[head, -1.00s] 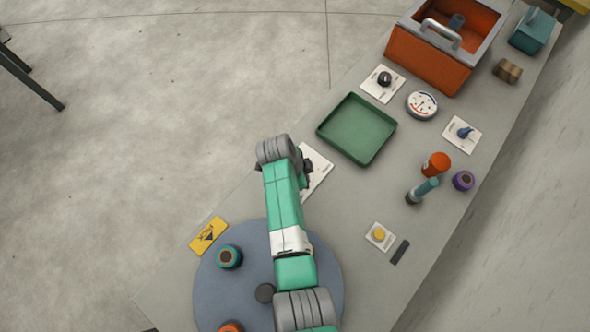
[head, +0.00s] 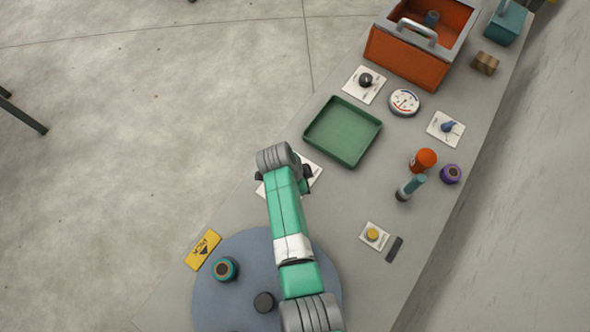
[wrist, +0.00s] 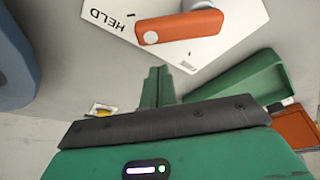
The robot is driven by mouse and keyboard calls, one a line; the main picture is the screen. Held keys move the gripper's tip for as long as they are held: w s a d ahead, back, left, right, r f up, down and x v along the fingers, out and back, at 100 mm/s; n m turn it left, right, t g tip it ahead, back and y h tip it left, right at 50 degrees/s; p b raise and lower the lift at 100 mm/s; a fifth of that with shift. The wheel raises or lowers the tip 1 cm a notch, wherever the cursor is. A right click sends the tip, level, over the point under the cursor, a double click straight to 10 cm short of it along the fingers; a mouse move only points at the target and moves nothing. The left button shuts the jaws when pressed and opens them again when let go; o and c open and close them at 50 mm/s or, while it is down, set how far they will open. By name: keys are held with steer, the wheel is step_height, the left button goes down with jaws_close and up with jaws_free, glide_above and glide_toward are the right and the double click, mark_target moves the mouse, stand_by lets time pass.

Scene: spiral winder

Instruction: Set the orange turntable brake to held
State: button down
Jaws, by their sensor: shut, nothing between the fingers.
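The orange turntable brake handle (wrist: 182,27) shows at the top of the wrist view on a white plate (wrist: 222,42). The word HELD is printed on the plate to the left of the handle. A white dot marks the handle's left end. The second label is not readable. My gripper (wrist: 157,72) is shut and empty, below the handle in the picture and apart from it. In the head view my wrist covers the brake handle; only edges of its white plate (head: 316,168) show. The blue-grey turntable (head: 215,300) lies nearer, partly under my arm.
A green tray (head: 343,130) lies beyond the plate. A yellow button (head: 372,234), a teal-handled lever (head: 412,187), an orange knob (head: 424,159) and a gauge (head: 404,102) stand to the right. A teal spool (head: 225,269) and black knob (head: 264,302) sit on the turntable.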

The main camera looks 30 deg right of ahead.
steer(key=shift+d+r+p, duration=0.2)
steer(key=shift+d+r, duration=0.05)
steer(key=shift+r, duration=0.3)
steer(key=shift+d+r+p, duration=0.15)
steer(key=shift+d+r, duration=0.05)
steer(key=shift+r, duration=0.3)
steer(key=p+v, duration=0.1)
steer(key=v, duration=0.7)
steer(key=shift+a, duration=0.3)
steer(key=shift+f, duration=0.1)
